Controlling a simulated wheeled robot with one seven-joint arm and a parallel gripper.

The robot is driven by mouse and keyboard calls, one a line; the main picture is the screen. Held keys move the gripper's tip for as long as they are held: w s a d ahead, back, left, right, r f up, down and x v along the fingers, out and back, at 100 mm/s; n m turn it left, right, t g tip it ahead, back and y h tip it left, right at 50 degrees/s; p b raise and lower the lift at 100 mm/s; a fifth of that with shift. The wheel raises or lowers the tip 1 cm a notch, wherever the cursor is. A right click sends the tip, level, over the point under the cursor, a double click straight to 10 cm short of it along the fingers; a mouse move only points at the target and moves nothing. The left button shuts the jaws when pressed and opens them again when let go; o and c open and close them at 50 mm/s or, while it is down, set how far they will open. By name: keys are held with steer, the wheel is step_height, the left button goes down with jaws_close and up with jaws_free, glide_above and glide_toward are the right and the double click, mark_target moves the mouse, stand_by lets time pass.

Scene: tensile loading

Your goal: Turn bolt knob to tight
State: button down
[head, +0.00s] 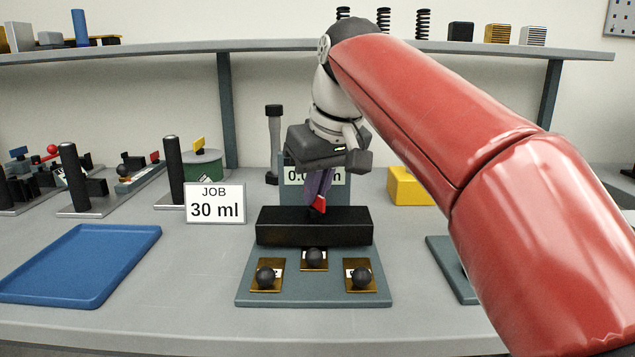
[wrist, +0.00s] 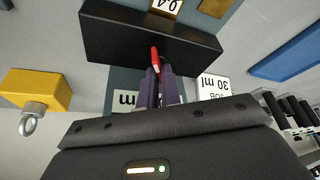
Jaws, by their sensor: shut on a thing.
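A small red knob (head: 319,203) stands at the black block (head: 315,232) of the bench device; it also shows in the wrist view (wrist: 154,54). I take it for the bolt knob, though no label on it is readable. My gripper (head: 319,192) is above and behind the block, with its purple fingers shut on the red knob. In the wrist view the gripper (wrist: 158,72) fingers close around the knob's near end, and its far end sticks out. The fingers hide part of the knob, so its exact turn is unclear.
Black ball knobs on brass plates (head: 265,290) sit on the device's grey base. A display (head: 330,178) behind is partly covered by my gripper. A "JOB 30 ml" card (head: 214,204), a blue tray (head: 80,264) and a yellow block (head: 408,188) stand around it.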

steer(key=m, duration=0.2)
steer(key=m+h, duration=0.1)
steer(key=m, duration=0.1)
steer(key=m+h, duration=0.1)
steer(key=m, duration=0.1)
steer(key=shift+a+t, duration=0.25)
steer(key=shift+t, duration=0.05)
steer(key=m+h, duration=0.1)
steer(key=m, duration=0.2)
steer(key=m+h, duration=0.1)
steer(key=m, duration=0.2)
steer(key=shift+a+h, duration=0.1)
steer(key=shift+h, duration=0.2)
steer(key=shift+m+g, duration=0.3)
steer(key=shift+g, duration=0.2)
steer(key=c, duration=1.6)
jaws_free()
steer(key=shift+r, duration=0.1)
